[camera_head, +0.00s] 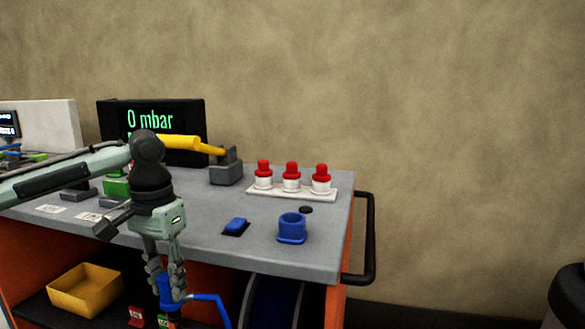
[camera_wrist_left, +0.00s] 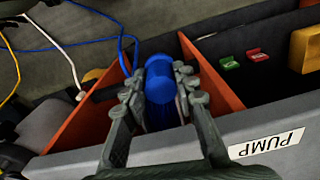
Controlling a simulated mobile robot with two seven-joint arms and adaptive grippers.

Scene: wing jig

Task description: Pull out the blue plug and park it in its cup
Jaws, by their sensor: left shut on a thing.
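The blue plug (camera_head: 165,288) is in front of the cart, below the tabletop's front edge, with a blue cable (camera_head: 211,298) leading off to the right. My left gripper (camera_head: 171,293) points down and is shut on it. In the left wrist view the blue plug (camera_wrist_left: 161,76) sits between the two fingers of my left gripper (camera_wrist_left: 162,92). The plug's far end is hidden, so I cannot tell whether it sits in a socket. The blue cup (camera_head: 291,230) stands upright near the tabletop's front right and looks empty. My right gripper is not in view.
A blue switch (camera_head: 236,225) lies left of the cup. Red-and-white knobs (camera_head: 291,178) stand behind it, and a yellow-handled lever (camera_head: 190,143) stands left of them. A black side handle (camera_head: 370,240) sticks out right. A yellow bin (camera_head: 85,290) sits on the lower shelf.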

